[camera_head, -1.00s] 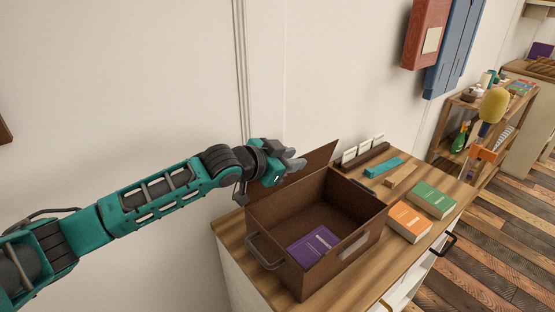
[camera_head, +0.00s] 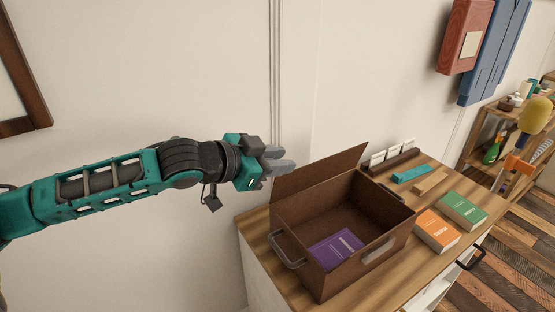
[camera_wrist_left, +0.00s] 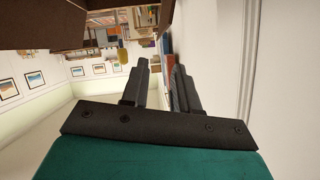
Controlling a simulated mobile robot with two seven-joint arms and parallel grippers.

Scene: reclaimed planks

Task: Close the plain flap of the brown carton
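The brown carton (camera_head: 318,233) stands open on the wooden cabinet top. Its plain flap (camera_head: 320,174) stands raised along the back edge, leaning toward the wall. A purple book (camera_head: 336,249) lies inside the carton. My left gripper (camera_head: 287,159) is just left of and above the flap's left end, its fingers pointing right; I see no clear contact. In the left wrist view its fingers (camera_wrist_left: 161,64) are slightly apart with nothing between them. Brown panels at the top left of that view look like part of the carton. My right gripper is not in view.
An orange book (camera_head: 437,231) and a green book (camera_head: 462,210) lie right of the carton. Behind it are a card holder (camera_head: 390,161), a teal block (camera_head: 411,174) and a wooden block (camera_head: 431,183). The wall (camera_head: 200,80) is close behind.

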